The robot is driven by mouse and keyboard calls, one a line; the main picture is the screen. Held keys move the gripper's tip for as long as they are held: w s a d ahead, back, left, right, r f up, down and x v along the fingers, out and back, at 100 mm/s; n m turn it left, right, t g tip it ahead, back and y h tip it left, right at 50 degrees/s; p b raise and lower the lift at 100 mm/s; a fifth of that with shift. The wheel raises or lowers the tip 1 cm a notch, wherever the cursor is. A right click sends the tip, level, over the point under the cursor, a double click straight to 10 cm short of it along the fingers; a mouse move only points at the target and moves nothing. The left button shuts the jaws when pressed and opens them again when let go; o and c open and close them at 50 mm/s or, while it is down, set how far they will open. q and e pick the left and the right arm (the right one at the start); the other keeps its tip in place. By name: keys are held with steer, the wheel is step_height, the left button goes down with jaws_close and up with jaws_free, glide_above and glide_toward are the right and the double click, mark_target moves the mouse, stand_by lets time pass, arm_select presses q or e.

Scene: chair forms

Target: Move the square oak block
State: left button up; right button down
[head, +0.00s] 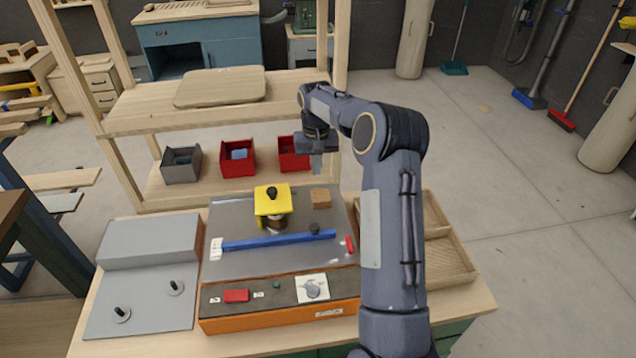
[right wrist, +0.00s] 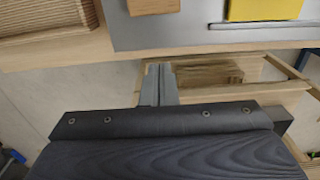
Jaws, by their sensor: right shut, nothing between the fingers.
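The square oak block (head: 321,198) is a small brown block on the grey metal plate, right of a yellow block. What appears to be the same block shows at the top edge of the right wrist view (right wrist: 152,6), partly cut off. My right gripper (head: 317,168) points down beyond the plate's far edge, behind the block in the head view and apart from it. Its fingers are together and empty; they also show in the right wrist view (right wrist: 159,70). My left gripper is not in view.
The yellow block (head: 272,201) with a black knob and a blue bar (head: 278,241) sit on the plate. A wooden tray (head: 450,262) lies to the right, partly behind my arm. A wooden shelf with red bins (head: 238,158) stands behind the bench.

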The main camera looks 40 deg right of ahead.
mark_target(321, 199)
steer(key=s+f, duration=0.1)
steer(key=s+a+f+p, duration=0.1)
steer(key=f, duration=0.1)
steer(key=shift+s+a, duration=0.15)
steer(key=shift+s, duration=0.05)
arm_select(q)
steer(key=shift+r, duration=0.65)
arm_select(e)
steer(key=shift+s+a, duration=0.3)
steer(key=shift+s, duration=0.3)
